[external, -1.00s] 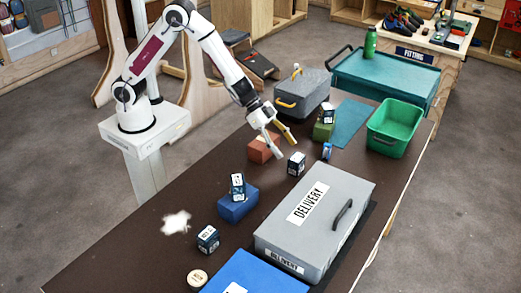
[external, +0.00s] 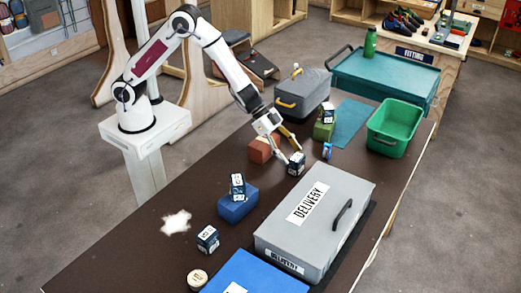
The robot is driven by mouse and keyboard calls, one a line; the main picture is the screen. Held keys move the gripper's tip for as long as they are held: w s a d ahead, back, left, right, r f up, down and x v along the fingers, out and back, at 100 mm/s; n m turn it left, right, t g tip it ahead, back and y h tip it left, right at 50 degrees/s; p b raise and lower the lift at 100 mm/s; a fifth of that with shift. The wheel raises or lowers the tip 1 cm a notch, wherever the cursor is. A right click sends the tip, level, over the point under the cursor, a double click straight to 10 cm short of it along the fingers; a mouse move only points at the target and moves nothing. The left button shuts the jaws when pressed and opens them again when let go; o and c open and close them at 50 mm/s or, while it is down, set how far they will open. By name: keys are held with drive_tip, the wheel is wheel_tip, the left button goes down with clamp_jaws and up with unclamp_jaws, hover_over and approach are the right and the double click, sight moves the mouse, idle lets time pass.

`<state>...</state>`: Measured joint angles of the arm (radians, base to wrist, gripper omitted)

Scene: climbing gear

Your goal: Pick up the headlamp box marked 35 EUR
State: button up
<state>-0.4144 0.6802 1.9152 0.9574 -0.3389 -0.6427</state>
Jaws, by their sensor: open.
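Several small dark boxes with white labels are on the brown table. One box (external: 296,164) stands on the table just right of my gripper (external: 291,157). A second box (external: 237,187) sits on a blue block (external: 238,205), and a third box (external: 207,239) stands on the table nearer the front. Another box (external: 329,116) sits on a green block (external: 322,131) further back. The labels are too small to read, so I cannot tell which is marked 35 EUR. My gripper is open, its fingertips low beside the first box; I cannot tell whether they touch it.
A grey DELIVERY case (external: 330,245) fills the front right, with a blue lid (external: 262,275) before it. A reddish block (external: 260,150) lies left of my gripper. A grey toolbox (external: 305,88) and green bin (external: 397,125) stand behind. White powder (external: 175,222) lies on open table.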

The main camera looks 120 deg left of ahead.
sight(296, 164)
drive_tip(key=shift+x, duration=2.15)
drive_tip(key=shift+w+r, duration=0.1)
drive_tip(key=shift+w, duration=0.05)
drive_tip(key=c, duration=1.3)
